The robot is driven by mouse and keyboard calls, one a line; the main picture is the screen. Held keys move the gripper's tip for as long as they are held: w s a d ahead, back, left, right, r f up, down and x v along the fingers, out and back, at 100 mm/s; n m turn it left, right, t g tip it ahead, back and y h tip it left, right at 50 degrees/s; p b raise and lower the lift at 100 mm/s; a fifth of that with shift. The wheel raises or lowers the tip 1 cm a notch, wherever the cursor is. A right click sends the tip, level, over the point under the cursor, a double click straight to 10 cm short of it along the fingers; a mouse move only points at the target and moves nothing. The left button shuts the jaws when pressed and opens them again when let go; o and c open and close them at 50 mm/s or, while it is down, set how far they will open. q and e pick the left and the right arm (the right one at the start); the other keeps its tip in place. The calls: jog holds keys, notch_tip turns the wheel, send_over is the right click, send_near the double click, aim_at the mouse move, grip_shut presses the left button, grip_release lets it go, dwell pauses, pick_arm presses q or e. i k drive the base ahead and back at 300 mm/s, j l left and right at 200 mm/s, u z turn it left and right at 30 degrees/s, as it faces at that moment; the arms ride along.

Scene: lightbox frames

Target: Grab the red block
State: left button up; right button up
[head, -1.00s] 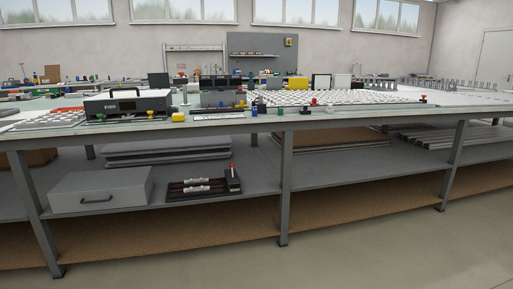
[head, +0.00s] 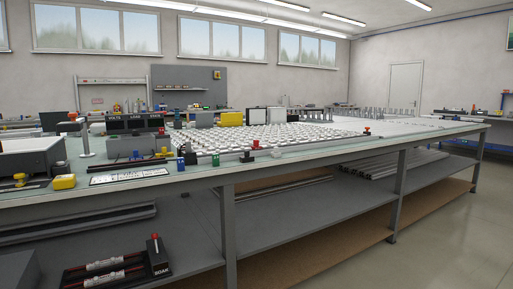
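I cannot make out for certain which thing is the red block. Small red pieces show on the workbench (head: 300,166): a red piece (head: 256,144) on a dark base at the front edge, and another red piece (head: 367,130) farther right near the edge. A red top (head: 72,116) sits on a grey stand at the left. A red knob (head: 154,236) is on a black box on the lower shelf. Neither of my grippers is in view.
A field of white pieces (head: 270,136) covers the bench's middle. A yellow block (head: 64,182), a blue piece (head: 181,164) and a green piece (head: 215,159) stand near the front edge. Bench legs (head: 228,235) and a lower shelf (head: 300,225) are below. Floor (head: 450,255) is clear at right.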

aim_at(255, 145)
jog(key=i+j+u, duration=0.1)
jog(key=i, duration=0.5)
jog(key=i+j, duration=0.1)
jog(key=i, duration=0.5)
jog(key=j+u, duration=0.05)
